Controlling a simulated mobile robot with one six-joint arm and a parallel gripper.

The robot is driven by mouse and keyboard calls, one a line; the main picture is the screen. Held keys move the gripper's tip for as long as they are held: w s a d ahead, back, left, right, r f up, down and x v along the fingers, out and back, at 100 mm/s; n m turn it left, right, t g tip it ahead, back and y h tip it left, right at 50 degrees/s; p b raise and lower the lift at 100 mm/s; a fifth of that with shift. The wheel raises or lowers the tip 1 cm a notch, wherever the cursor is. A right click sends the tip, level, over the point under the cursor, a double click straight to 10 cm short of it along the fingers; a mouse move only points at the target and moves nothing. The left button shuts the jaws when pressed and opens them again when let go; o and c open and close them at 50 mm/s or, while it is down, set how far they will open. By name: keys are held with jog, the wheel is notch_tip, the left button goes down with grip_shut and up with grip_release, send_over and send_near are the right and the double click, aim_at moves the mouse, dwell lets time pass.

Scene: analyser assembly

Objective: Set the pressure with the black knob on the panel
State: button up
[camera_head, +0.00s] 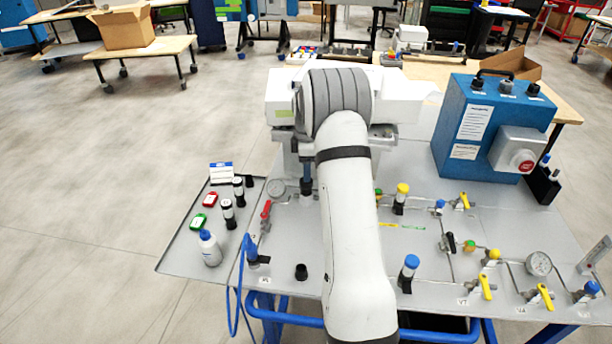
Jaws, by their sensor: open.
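The grey panel (440,215) lies in front of me with valves, gauges and thin pipes on it. A short black knob (301,271) stands upright near its front edge, left of my arm, with nothing touching it. Another black knob (449,242) sits sideways on a pipe fitting right of my arm. I cannot tell which one sets the pressure. My white arm reaches from the bottom centre to the back of the panel and covers its middle. I cannot make out my gripper's fingers. A round gauge (538,264) is at the right; a second gauge (277,189) is at the left.
A blue box (490,128) with a red button stands at the back right. Blue-topped fittings (408,272) and yellow-handled valves (486,287) rise from the panel. A side tray (185,245) at left holds a bottle (210,249) and small parts. Open floor lies further left.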

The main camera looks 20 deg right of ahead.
jog(key=shift+f, duration=2.1)
jog(key=shift+c, duration=0.5)
jog(key=shift+r, duration=0.1)
jog(key=c, duration=0.9)
